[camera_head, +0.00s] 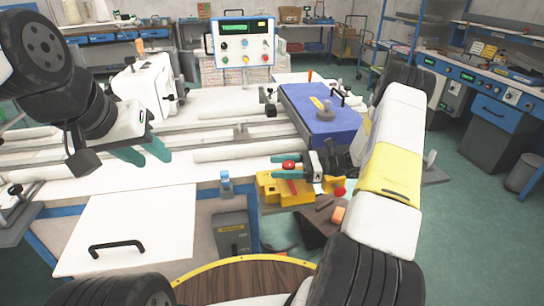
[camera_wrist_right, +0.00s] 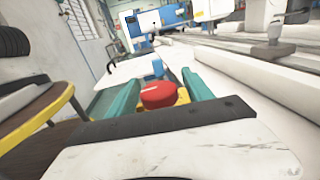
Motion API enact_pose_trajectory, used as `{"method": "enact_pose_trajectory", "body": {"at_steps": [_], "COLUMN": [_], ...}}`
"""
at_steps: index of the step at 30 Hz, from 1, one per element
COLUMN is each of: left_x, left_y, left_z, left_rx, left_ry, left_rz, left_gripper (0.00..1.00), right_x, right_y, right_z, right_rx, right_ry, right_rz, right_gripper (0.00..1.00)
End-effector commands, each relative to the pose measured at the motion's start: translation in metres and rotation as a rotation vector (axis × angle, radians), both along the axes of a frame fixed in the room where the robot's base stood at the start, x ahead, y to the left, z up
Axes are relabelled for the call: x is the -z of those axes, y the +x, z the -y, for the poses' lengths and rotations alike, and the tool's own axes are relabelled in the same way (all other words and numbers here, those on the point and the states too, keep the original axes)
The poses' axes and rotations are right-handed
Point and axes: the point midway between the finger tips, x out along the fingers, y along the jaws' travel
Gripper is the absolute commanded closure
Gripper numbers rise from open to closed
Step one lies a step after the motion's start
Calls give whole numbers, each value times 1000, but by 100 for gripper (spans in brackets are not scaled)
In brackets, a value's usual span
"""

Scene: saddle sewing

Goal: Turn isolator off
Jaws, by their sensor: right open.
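A red round knob (camera_head: 289,165) sits above a yellow unit (camera_head: 275,190) at the front edge of the bench, and it looks like the isolator's handle. My right gripper (camera_head: 280,167) is open, with its teal fingers on either side of the red knob. The right wrist view shows the knob (camera_wrist_right: 158,95) between the two fingers (camera_wrist_right: 160,88), with yellow below it. Whether either finger touches it is unclear. The knob's lower part is hidden. My left gripper (camera_head: 155,158) hangs open and empty over the white bench at the left.
A blue block (camera_head: 225,183) stands just left of the yellow unit. A second red knob (camera_head: 339,191) is to its right. A blue-topped box (camera_head: 320,115) stands behind. A control panel (camera_head: 242,42) rises at the back. A round wooden top (camera_head: 240,280) is in front.

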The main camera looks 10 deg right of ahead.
Motion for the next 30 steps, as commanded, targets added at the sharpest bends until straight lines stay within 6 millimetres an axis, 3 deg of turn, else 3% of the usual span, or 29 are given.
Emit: {"method": "enact_pose_trajectory", "body": {"at_steps": [6,15,16,30], "left_x": [0,0,0,0], "left_y": [0,0,0,0], "left_z": [0,0,0,0], "left_rx": [0,0,0,0], "left_ry": [0,0,0,0], "left_rz": [0,0,0,0], "left_gripper": [64,64,64,64], "right_x": [0,0,0,0], "right_y": [0,0,0,4], "right_z": [0,0,0,-3], "right_rx": [0,1,1,18], "right_ry": [0,0,0,2], "right_rz": [0,0,0,-1], "right_gripper": [40,97,100,100]}}
